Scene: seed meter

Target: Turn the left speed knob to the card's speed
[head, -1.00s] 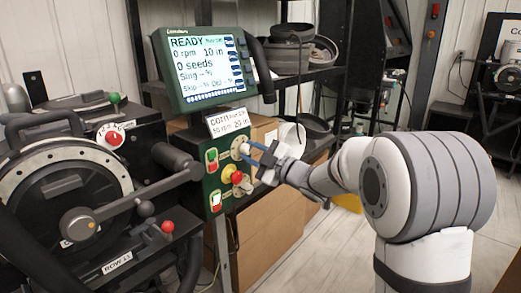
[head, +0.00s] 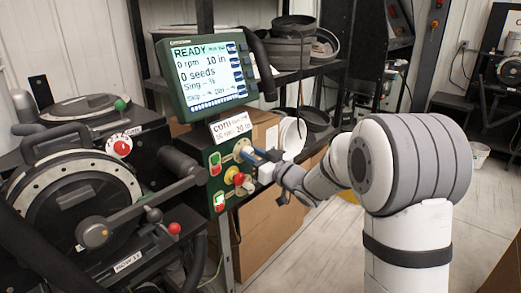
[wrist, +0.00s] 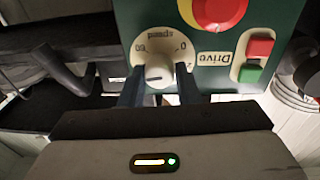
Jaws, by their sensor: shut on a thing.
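The cream speed knob (wrist: 157,48) is on the dark green control panel, with its label and dial numbers upside down in the wrist view. My gripper (wrist: 159,76) is shut on this knob, one blue-grey finger on each side. In the head view my gripper (head: 250,155) reaches the panel from the right and partly hides the knob (head: 241,147). The white card (head: 231,128) above it reads "CORN", with a line that looks like 50 rpm and 20 in. The screen (head: 207,72) above shows READY, 0 rpm, 10 in and 0 seeds.
A red and yellow button (head: 237,177) lies just below the knob. A red-green Drive switch (wrist: 255,58) is beside the dial in the wrist view. A black seed meter with a long crank arm (head: 150,212) stands left of the panel.

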